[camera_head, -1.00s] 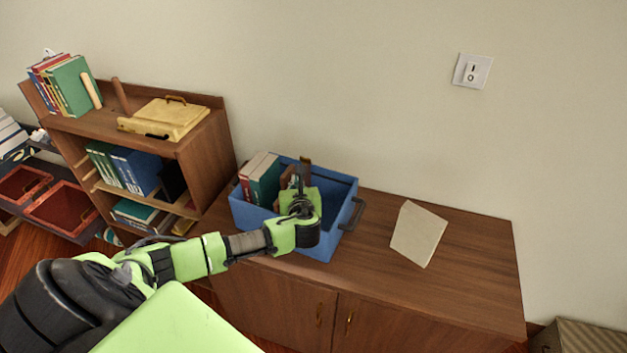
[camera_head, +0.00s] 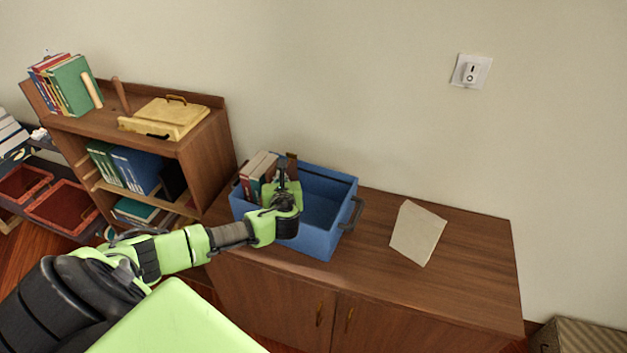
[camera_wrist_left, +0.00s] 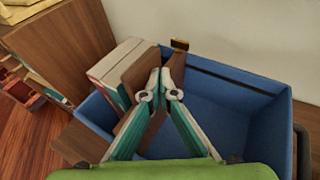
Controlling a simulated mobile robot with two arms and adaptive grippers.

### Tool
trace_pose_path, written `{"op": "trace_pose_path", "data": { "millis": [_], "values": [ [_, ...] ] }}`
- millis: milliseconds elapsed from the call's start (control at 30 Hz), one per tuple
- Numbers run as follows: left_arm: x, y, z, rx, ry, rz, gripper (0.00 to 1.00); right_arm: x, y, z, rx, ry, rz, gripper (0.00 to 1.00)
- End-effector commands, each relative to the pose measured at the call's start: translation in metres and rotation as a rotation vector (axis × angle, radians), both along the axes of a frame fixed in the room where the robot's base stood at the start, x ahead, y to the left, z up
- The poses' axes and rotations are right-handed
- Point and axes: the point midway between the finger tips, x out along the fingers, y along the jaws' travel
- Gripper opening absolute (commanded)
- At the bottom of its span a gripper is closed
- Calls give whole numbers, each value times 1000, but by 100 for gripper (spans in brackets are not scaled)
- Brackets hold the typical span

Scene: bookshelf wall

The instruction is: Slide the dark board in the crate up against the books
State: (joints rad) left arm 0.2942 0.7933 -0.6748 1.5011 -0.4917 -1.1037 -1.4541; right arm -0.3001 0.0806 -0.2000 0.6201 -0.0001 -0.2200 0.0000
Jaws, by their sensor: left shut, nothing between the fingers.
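The blue crate (camera_head: 335,185) stands on the wooden cabinet; it also fills much of the left wrist view (camera_wrist_left: 262,150). Books (camera_head: 256,166) stand upright at its left end, their pale page edges showing in the left wrist view (camera_wrist_left: 112,72). The dark brown board (camera_head: 292,163) is just right of the books, partly covered by my gripper; it also shows around the fingers in the left wrist view (camera_wrist_left: 138,75). My left gripper (camera_wrist_left: 160,82) is shut and empty inside the crate, against or very near the board. My right gripper is out of view.
The right part of the crate floor (camera_wrist_left: 215,125) is bare. A pale panel (camera_head: 418,233) lies on the cabinet top (camera_head: 470,255) right of the crate. A wooden shelf (camera_head: 200,160) with books and a yellow box (camera_head: 170,115) stands to the left.

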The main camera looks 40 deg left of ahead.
Motion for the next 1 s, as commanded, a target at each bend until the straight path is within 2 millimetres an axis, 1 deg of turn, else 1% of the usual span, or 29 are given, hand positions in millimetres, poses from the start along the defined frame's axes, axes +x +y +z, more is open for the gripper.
{"op": "trace_pose_path", "data": {
  "millis": [33,567,733,1000],
  "values": [
    [-1,6,1,4,0,6,0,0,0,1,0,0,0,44],
    [-6,32,1,4,1,6,0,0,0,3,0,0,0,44],
    [-5,27,1,2,1,6,0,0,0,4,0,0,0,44],
    [-1,4,1,0,0,2,0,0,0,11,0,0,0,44]
  ]
}}
